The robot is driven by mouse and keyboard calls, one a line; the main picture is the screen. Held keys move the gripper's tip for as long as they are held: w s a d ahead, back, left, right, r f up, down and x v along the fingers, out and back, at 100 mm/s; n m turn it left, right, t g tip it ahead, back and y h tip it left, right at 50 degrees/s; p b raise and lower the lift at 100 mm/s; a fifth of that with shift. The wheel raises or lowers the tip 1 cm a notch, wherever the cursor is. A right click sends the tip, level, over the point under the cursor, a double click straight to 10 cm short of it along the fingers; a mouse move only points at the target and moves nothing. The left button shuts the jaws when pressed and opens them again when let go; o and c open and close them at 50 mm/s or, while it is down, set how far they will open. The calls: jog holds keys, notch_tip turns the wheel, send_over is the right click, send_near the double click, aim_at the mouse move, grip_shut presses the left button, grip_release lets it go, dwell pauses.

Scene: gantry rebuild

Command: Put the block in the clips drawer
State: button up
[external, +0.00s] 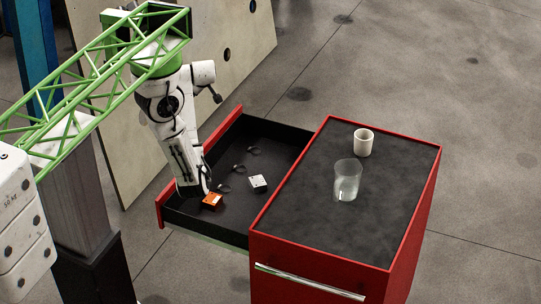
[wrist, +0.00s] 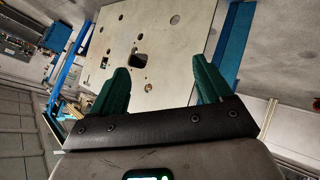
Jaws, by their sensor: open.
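A red cabinet has an open black-lined drawer (external: 278,136) on its left side, with several small dark ring-like clips (external: 224,188) on its floor. An orange block (external: 212,201) with a pale mark lies near the drawer's front left. A small white block (external: 258,182) lies to its right. Which is the task's block is unclear. My gripper (wrist: 160,68) shows in the wrist view with its two green fingers spread and nothing between them. It faces a pale panel. In the external view my arm hangs over the drawer's left side; the fingers cannot be made out there.
A white cup (external: 363,142) and a clear glass (external: 347,181) stand on the cabinet's dark top (external: 310,205). A pale holed panel (external: 235,65) stands behind the drawer; it fills much of the wrist view (wrist: 150,40). Open concrete floor lies to the right.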

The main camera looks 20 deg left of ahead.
jog(key=s+d+f+m+g+h, duration=0.2)
jog(key=s+d+f+m, duration=0.3)
jog(key=f, duration=0.3)
jog(key=s+d+f+m+g+h, duration=0.1)
jog(key=s+d+f+m, duration=0.45)
jog(key=f, duration=0.25)
jog(key=s+d+f+m+g+h, duration=0.3)
jog(key=s+d+f+m, duration=0.2)
jog(key=s+d+f, duration=0.3)
jog(key=s+d, duration=0.3)
jog(key=s, duration=0.2)
jog(key=shift+s+d+m+g, duration=0.15)
jog(key=shift+d+m+g, duration=0.05)
jog(key=shift+m+g, duration=0.15)
